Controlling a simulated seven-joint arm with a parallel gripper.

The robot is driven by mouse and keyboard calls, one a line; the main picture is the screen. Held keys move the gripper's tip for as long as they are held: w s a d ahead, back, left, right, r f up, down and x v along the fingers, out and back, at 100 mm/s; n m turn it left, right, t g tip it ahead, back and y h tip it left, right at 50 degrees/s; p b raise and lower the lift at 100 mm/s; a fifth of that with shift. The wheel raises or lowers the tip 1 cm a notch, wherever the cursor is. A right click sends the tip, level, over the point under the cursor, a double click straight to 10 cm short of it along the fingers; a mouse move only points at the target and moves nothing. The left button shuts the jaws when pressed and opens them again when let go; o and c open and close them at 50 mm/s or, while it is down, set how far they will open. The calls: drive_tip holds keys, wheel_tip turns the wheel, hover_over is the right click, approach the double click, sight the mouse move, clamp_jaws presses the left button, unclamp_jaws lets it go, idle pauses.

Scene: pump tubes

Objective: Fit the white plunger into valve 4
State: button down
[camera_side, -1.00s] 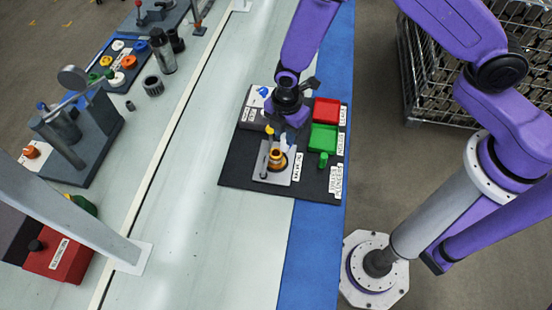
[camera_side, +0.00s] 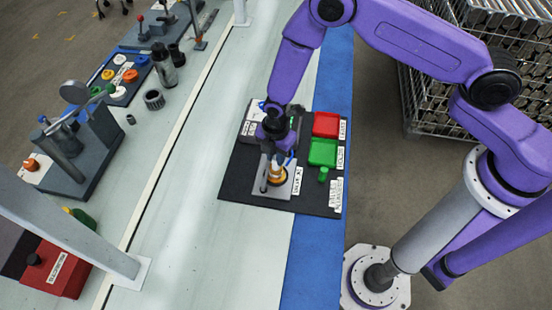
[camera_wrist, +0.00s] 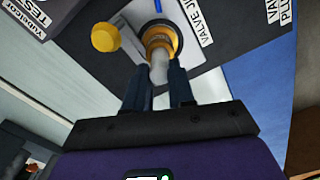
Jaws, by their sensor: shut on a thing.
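The valve (camera_side: 277,173), with an orange-gold ring, stands on a pale jig plate (camera_side: 284,189). In the wrist view its ringed opening (camera_wrist: 160,36) lies just past my fingertips. My gripper (camera_side: 279,156) is low over the jig. In the wrist view my gripper (camera_wrist: 157,75) is shut on the white plunger (camera_wrist: 158,68), a pale rod between the fingers. The plunger's far end overlaps the ring, and I cannot tell how deep it sits. No number on the valve is readable.
A post with a yellow knob (camera_wrist: 105,37) stands close beside the valve. A red tray (camera_side: 326,124), a green tray (camera_side: 323,152) and a green plunger (camera_side: 323,174) are to the right on the black mat (camera_side: 235,185).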

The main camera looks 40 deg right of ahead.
drive_tip(key=shift+f, duration=1.15)
drive_tip(key=shift+f, duration=0.1)
drive_tip(key=c, duration=1)
unclamp_jaws()
drive_tip(key=shift+o, duration=0.2)
wheel_tip(320, 180, up, 11)
drive_tip(key=shift+f, duration=0.1)
drive_tip(key=shift+r, duration=0.7)
